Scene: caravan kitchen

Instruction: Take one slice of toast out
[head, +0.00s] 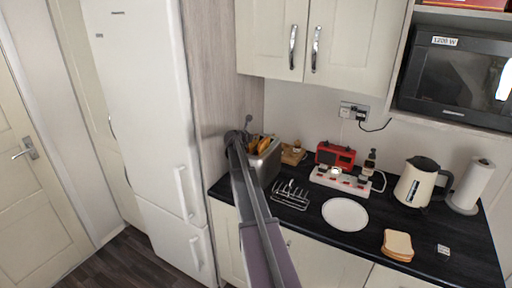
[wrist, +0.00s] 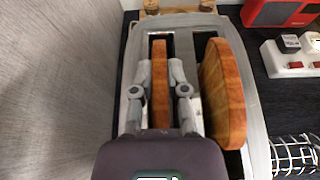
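The metal toaster (head: 268,161) stands at the left end of the dark counter, with two browned slices sticking up from its slots. In the wrist view, the left slice (wrist: 160,62) stands upright between my fingers. My gripper (wrist: 160,75) is closed in on it, one finger against each face. The right slice (wrist: 224,95) leans in the other slot, apart from my gripper. The toaster's rim (wrist: 255,120) is around both. In the head view my arm covers part of the toaster, and my fingertips are hard to make out.
A wire toast rack (head: 290,196) and a white plate (head: 345,213) are right of the toaster. A red radio (head: 335,155) and power strip (head: 340,180) stand behind. Bread slices (head: 397,245) lie at the front right. A tall wood panel (head: 220,70) is close on the left.

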